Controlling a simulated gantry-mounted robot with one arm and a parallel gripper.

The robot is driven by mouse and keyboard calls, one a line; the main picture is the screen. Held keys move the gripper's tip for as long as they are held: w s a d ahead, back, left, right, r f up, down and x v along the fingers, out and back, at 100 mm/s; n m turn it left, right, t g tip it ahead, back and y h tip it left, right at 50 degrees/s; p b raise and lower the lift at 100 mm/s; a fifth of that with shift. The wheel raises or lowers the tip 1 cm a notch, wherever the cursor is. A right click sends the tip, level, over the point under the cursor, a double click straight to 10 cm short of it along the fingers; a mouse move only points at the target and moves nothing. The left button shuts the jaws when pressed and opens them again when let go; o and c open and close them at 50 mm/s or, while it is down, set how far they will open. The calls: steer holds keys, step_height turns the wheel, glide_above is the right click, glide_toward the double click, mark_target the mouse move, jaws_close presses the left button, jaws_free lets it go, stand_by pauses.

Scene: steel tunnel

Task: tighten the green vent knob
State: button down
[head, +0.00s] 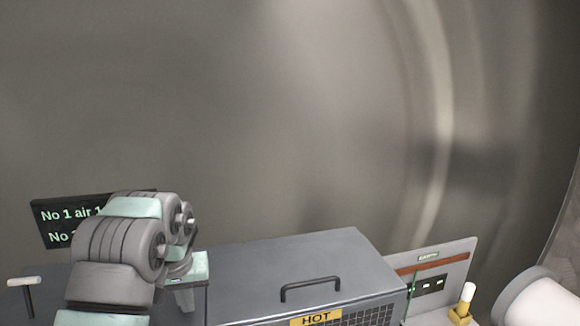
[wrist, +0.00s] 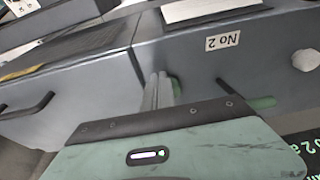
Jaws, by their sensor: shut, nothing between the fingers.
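In the wrist view my gripper (wrist: 158,80) has its two pale fingers close together, shut and empty. A small green round part (wrist: 176,86), which looks like a knob, shows just right of the fingers, partly hidden by them; I cannot tell whether they touch. A second green part (wrist: 263,103) lies farther right beside a dark lever, partly behind the gripper body. I cannot tell for sure which is the vent knob. In the head view my arm hides this area, and no green knob shows there.
A grey box (head: 285,258) with a black handle (head: 310,284) and a yellow HOT label (head: 315,317) stands right of my arm. A dark text board (head: 58,215) stands behind my arm. A No 2 label (wrist: 223,42) and a white knob (wrist: 305,60) show in the wrist view.

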steer(key=shift+s+a+b, duration=0.2)
steer(key=shift+a+b, duration=0.2)
steer(key=shift+b, duration=0.05)
steer(key=shift+a, duration=0.25)
steer(key=shift+s+a+b, duration=0.1)
steer(key=shift+a+b, duration=0.45)
steer(key=shift+b, duration=0.2)
steer(key=shift+s+a, duration=0.1)
steer(key=shift+a, duration=0.05)
steer(key=shift+s+b, duration=0.2)
steer(key=shift+b, duration=0.1)
steer(key=shift+s+r, duration=0.1)
steer(key=shift+r, duration=0.1)
step_height(320, 180, up, 6)
steer(key=p, duration=0.3)
steer(key=shift+f, duration=0.2)
